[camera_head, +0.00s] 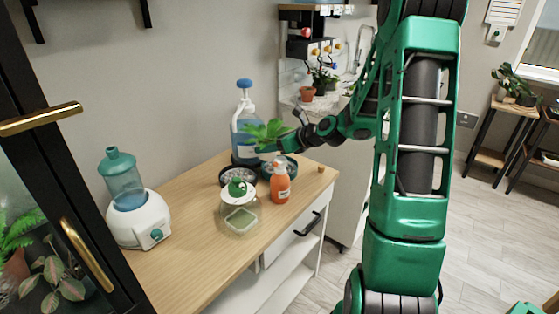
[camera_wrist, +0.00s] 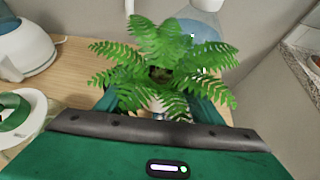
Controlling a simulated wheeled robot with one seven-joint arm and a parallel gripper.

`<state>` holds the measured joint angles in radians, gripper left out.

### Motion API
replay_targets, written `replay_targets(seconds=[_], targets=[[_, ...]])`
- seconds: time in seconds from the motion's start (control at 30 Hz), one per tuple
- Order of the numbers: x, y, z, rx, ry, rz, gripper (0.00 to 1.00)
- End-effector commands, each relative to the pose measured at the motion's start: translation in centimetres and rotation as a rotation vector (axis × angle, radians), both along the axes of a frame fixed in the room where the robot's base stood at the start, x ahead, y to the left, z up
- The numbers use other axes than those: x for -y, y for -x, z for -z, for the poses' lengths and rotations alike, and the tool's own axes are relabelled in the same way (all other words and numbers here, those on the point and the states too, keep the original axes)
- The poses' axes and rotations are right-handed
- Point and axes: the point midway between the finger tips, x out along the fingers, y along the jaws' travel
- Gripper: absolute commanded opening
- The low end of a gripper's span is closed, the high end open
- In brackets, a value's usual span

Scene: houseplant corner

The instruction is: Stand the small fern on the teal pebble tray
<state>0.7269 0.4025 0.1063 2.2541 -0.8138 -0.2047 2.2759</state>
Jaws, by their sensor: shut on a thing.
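The small fern (camera_head: 266,132) has bright green fronds and shows from above in the wrist view (camera_wrist: 160,50). My gripper (camera_wrist: 158,105) is shut on the fern, its green fingers on either side below the fronds. Its pot is mostly hidden by fronds and fingers. In the head view the fern is over the back of the wooden cabinet top. The teal pebble tray (camera_head: 292,164) is a round, dark teal dish just below the fern, partly hidden by it and the orange bottle. I cannot tell whether the pot touches the tray.
A second, dark pebble tray (camera_head: 224,180) lies left of the teal one. An orange spray bottle (camera_head: 280,186) stands in front, a tall blue pump bottle (camera_head: 244,128) behind.

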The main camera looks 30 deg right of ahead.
Motion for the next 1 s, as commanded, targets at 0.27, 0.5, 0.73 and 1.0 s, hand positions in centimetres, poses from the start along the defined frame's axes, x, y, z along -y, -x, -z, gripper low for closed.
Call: replay_targets(seconds=[0.27,0.5,0.73,1.0], targets=[[4.7,-1.9,3.3,0.0,-0.002,-0.004,0.31],[6.6,-2.7,4.4,0.001,-0.001,-0.004,0.31],[6.6,-2.6,6.6,-0.002,-0.004,-0.004,0.31],[6.6,-2.7,8.5,0.001,-0.001,-0.005,0.31]])
